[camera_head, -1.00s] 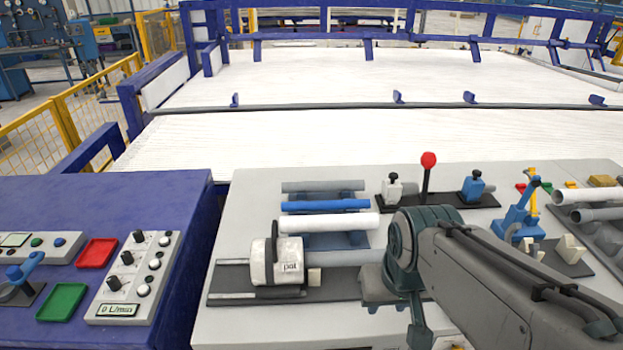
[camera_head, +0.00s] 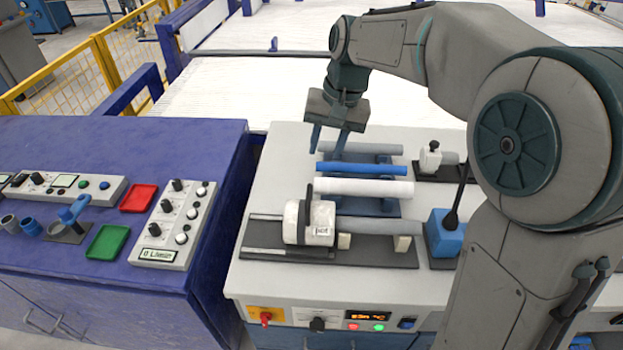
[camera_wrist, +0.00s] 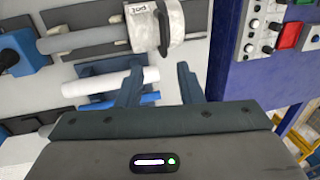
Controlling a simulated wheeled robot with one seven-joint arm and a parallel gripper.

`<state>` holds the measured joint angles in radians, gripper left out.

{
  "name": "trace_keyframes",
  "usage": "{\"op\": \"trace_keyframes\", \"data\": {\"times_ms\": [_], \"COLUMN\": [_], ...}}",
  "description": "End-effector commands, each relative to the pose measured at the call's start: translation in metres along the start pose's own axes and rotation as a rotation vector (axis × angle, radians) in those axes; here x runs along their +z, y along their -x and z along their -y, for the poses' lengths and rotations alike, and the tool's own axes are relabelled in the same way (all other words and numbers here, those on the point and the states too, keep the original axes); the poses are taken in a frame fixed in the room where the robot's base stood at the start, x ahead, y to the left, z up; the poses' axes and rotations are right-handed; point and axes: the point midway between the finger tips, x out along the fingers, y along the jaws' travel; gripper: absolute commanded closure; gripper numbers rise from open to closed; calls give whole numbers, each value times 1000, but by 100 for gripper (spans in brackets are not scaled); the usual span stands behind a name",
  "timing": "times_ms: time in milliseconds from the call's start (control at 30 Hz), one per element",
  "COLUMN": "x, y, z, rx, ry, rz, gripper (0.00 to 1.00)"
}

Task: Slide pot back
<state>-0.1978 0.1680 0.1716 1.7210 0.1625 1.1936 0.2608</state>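The pot (camera_head: 296,222) is a white cylinder with a "pot" label and a black handle (camera_head: 308,210). It lies on its side on the dark rail (camera_head: 263,238), near the rail's left part. A grey pipe (camera_head: 380,227) runs right from it; I cannot tell whether its end is inside the pot. The pot also shows at the top of the wrist view (camera_wrist: 172,22). My gripper (camera_head: 326,150) points down behind the pot, near the far end of the pipe rack. Its fingers are apart and empty in the wrist view (camera_wrist: 162,68).
A white pipe (camera_head: 362,187) and a blue pipe (camera_head: 362,169) lie on the rack behind the pot. A blue block with a black lever (camera_head: 442,232) stands right of the rail. A blue cabinet (camera_head: 85,187) with controls and trays is at left.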

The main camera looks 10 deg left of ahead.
Motion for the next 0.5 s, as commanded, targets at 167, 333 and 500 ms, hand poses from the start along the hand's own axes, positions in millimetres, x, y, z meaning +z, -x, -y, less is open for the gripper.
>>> {"op": "trace_keyframes", "data": {"times_ms": [167, 333, 500], "x": [-2, -2, -1], "y": [-11, -41, -78], "z": [6, 6, 7], "rx": [-6, -4, -4], "ry": [3, 3, 4], "rz": [12, 13, 14], "gripper": [67, 67, 67]}}
